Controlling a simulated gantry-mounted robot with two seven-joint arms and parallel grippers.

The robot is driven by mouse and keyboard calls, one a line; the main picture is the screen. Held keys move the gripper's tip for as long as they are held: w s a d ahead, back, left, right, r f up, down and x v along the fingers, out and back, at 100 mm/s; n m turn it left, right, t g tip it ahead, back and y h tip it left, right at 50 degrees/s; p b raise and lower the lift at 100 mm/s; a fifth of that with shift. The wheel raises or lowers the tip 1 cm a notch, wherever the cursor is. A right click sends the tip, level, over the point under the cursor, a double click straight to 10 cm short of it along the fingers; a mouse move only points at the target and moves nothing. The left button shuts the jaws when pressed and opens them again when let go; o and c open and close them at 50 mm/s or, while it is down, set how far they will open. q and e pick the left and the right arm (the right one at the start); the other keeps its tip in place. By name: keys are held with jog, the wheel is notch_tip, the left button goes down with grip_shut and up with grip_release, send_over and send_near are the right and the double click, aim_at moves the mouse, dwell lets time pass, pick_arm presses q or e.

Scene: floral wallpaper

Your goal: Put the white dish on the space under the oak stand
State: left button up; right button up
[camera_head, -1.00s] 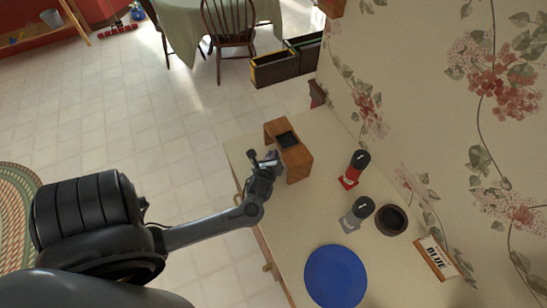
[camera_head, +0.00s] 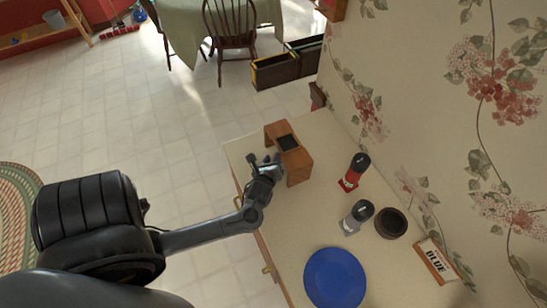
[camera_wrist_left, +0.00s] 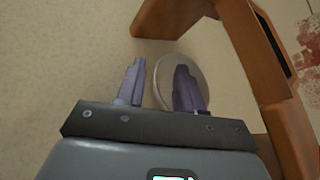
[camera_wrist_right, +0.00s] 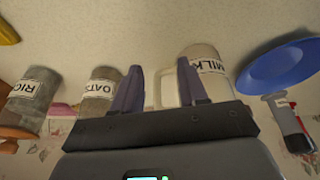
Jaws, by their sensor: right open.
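The oak stand (camera_head: 299,168) stands on the counter near its far end, with a dark inset in its top. It also shows in the left wrist view (camera_wrist_left: 243,48). The white dish (camera_wrist_left: 164,78) shows as a pale round shape beside the stand's legs in the left wrist view. My left gripper (camera_head: 264,160) is open, pointing down beside the stand. In its wrist view (camera_wrist_left: 160,85), one finger overlaps the dish and the other is outside its rim. I cannot tell whether they touch it. In the head view the dish is hidden. My right gripper (camera_wrist_right: 160,90) is open and empty.
A blue plate (camera_head: 335,278), a red grinder (camera_head: 354,172), a grey grinder (camera_head: 356,217), a dark round bowl (camera_head: 391,223) and a "BLUE" sign (camera_head: 437,261) are on the counter. The right wrist view shows a milk jar (camera_wrist_right: 208,72), an oats jar (camera_wrist_right: 97,97) and a rice jar (camera_wrist_right: 30,98).

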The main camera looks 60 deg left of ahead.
pick_arm(q)
jog(key=p+v, duration=0.1)
jog(key=v, duration=0.8)
jog(key=shift+s+d+r+p, duration=0.1)
jog(key=shift+s+d+p, duration=0.1)
jog(key=shift+p, duration=0.15)
jog(key=shift+s+d, duration=0.1)
jog(key=shift+d, duration=0.15)
jog(key=d+n+h, duration=0.1)
jog(key=d, duration=0.1)
jog(key=w+d+n+h, duration=0.1)
jog(key=d+n, duration=0.1)
jog(key=d+n+h, duration=0.2)
jog(key=shift+w, duration=0.4)
jog(key=d+n+h, duration=0.1)
jog(key=d, duration=0.1)
jog(key=d+r+n+h, duration=0.1)
jog(key=d+n, duration=0.1)
jog(key=d+n+g+h, duration=0.1)
jog(key=d+n+h, duration=0.1)
jog(key=shift+s+d+r, duration=0.15)
jog(key=shift+s+d, duration=0.05)
jog(key=shift+s, duration=0.15)
jog(key=s+d+r+n+g+h, duration=0.2)
jog(key=s+d+r+n+g, duration=0.2)
jog(key=s+n, duration=0.3)
jog(key=shift+s+d+n, duration=0.35)
jog(key=shift+d+n, duration=0.55)
jog(key=shift+n, duration=0.2)
jog(key=shift+r, duration=0.15)
